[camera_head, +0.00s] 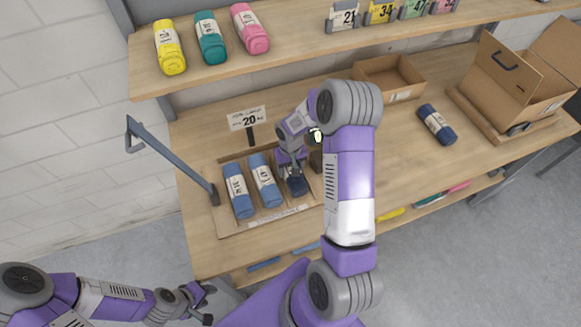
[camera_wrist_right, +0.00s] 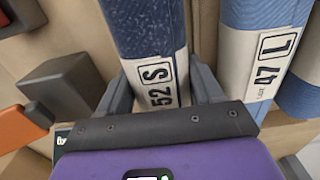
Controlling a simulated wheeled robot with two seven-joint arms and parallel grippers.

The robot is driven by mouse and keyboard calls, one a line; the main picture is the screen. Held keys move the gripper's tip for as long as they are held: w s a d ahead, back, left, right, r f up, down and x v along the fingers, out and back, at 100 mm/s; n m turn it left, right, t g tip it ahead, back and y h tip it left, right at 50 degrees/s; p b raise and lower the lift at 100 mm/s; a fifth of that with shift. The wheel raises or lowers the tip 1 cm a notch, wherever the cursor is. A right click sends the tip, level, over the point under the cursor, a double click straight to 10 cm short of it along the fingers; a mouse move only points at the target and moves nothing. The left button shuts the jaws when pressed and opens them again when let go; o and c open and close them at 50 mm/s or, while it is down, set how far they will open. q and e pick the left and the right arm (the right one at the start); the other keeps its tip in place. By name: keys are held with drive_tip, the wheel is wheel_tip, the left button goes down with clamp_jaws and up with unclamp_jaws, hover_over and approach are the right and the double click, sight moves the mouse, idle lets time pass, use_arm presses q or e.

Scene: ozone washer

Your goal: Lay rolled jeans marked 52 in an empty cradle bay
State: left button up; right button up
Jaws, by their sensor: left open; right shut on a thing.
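The rolled jeans marked 52 S are dark blue with a white label band (camera_wrist_right: 150,30). In the head view they show as a dark roll (camera_head: 298,187) at the right-hand bay of the wooden cradle tray (camera_head: 240,226). My right gripper (camera_wrist_right: 163,88) is shut on them, one finger on each side of the band. I cannot tell whether the roll touches the bay floor. Two lighter blue rolls fill the other bays: one at the left (camera_head: 238,190) and one in the middle (camera_head: 264,180); the neighbour reads 47 L (camera_wrist_right: 268,50). My left gripper (camera_head: 207,303) is open and empty, low in front of the table.
A sign reading 20 (camera_head: 248,119) stands behind the tray. A grey-blue lever bar (camera_head: 170,157) is at its left. Another dark blue roll (camera_head: 437,124) lies on the table at right, near a cardboard box (camera_head: 520,80). A shelf (camera_head: 290,48) with coloured rolls is above.

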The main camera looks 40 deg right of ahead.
drive_tip(key=shift+f, duration=0.1)
drive_tip(key=o, duration=1.5)
drive_tip(key=shift+c, duration=0.2)
wheel_tip(320, 180, up, 12)
drive_tip(key=shift+s, duration=0.1)
